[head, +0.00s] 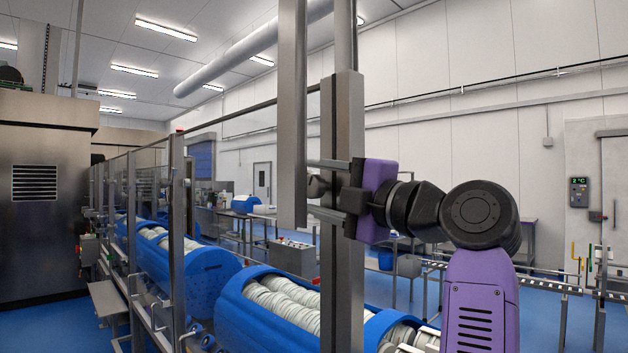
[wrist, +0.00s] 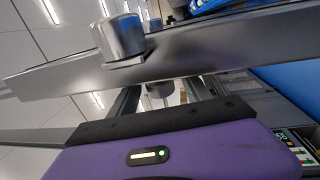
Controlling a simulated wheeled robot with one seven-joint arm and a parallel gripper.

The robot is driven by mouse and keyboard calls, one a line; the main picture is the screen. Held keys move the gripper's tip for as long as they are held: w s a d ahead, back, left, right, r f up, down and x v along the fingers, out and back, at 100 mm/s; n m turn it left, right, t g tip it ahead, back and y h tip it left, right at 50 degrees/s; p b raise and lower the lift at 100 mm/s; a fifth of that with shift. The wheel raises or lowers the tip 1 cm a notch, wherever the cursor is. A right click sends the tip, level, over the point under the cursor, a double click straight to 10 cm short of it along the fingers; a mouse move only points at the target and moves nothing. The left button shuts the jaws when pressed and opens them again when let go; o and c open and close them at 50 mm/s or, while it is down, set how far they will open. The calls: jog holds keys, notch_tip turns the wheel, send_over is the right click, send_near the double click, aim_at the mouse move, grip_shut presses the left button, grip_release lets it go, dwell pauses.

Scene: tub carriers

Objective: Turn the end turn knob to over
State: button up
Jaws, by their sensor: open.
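My gripper (head: 312,187) is open in the head view, its two fingers one above the other, reaching left past a grey upright post (head: 342,130). A small dark rounded piece (head: 318,187), perhaps the turn knob, shows between the fingers; I cannot tell whether they touch it. The wrist view shows my gripper (wrist: 168,86) with its fingers apart behind a long metal bar. I cannot read any knob setting or label.
A second grey post (head: 293,110) stands just left of the fingers. Blue tubs (head: 232,290) with white rolls lie below, beside a glazed guard frame (head: 178,220). A roller conveyor (head: 540,280) runs at the right. A small control panel (wrist: 292,145) shows in the wrist view.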

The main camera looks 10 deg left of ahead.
jog(key=shift+w+a+r, duration=0.1)
jog(key=shift+w+a, duration=0.2)
jog(key=shift+a, duration=0.1)
jog(key=shift+c, duration=0.3)
grip_shut()
jog(key=shift+d+r, duration=0.15)
jog(key=h+p, duration=0.1)
jog(key=g+h+p, duration=0.1)
jog(key=p, duration=0.1)
jog(key=shift+r+g, duration=0.25)
jog(key=shift+g, duration=0.05)
jog(key=shift+f+g+h+p, duration=0.15)
jog(key=shift+g+h+p, duration=0.4)
jog(key=shift+p, duration=0.4)
jog(key=shift+f+h+p, duration=0.3)
jog(key=shift+h, duration=0.05)
